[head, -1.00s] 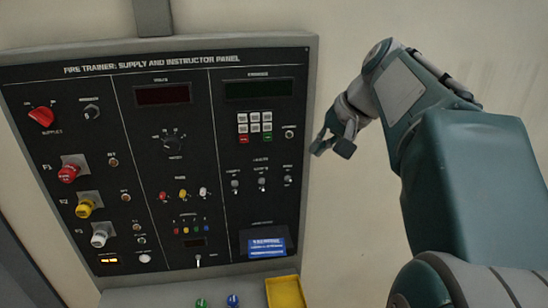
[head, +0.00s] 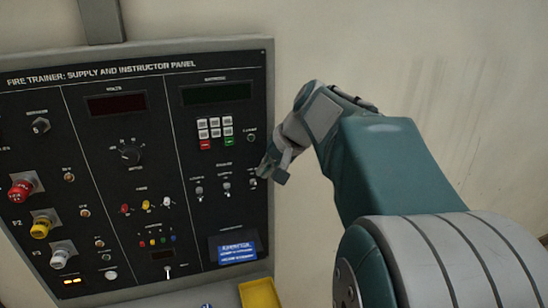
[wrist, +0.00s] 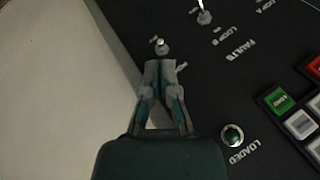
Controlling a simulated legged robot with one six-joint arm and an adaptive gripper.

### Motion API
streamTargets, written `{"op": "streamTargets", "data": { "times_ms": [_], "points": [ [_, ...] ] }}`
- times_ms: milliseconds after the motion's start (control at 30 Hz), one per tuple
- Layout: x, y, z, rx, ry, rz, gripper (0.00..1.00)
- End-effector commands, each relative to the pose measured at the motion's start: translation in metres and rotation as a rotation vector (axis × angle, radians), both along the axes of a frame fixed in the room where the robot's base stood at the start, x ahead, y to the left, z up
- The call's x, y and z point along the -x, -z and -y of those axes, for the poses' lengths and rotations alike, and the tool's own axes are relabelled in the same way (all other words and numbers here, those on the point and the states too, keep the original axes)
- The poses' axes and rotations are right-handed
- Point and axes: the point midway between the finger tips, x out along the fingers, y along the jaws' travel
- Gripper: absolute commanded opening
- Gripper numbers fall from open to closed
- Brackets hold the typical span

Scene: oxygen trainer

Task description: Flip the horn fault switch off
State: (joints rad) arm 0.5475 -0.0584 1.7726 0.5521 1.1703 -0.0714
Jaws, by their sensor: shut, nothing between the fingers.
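The FAULTS group on the black panel (head: 150,240) has a row of small metal toggle switches. In the wrist view the outermost toggle (wrist: 161,46), at the end of the row away from LOOP A, stands just beyond my fingertips. Its label is mostly covered by a finger, and I cannot tell which way its lever is thrown. The LOOP B toggle (wrist: 204,16) is up and to the right of it. My gripper (wrist: 160,66) is shut and empty, close to the outermost toggle; contact cannot be told. In the head view my gripper (head: 272,172) is at the panel's right edge.
A keypad with a green key (wrist: 280,101) and a LOADED indicator (wrist: 232,136) lie right of my gripper in the wrist view. A yellow tray (head: 259,293) sits below the panel. The wall (head: 440,90) right of the panel is bare.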

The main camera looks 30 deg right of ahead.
Motion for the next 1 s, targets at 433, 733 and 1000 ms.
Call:
{"op": "streamTargets", "data": {
  "times_ms": [433,733,1000],
  "points": [
    [-0.0072,0.0123,-0.004,0.0,0.001,0.001,0.0],
    [-0.0053,0.0132,-0.0043,0.009,0.002,0.03,0.0],
    [-0.0043,0.0137,-0.0045,0.022,0.001,0.073,0.0]
  ]
}}
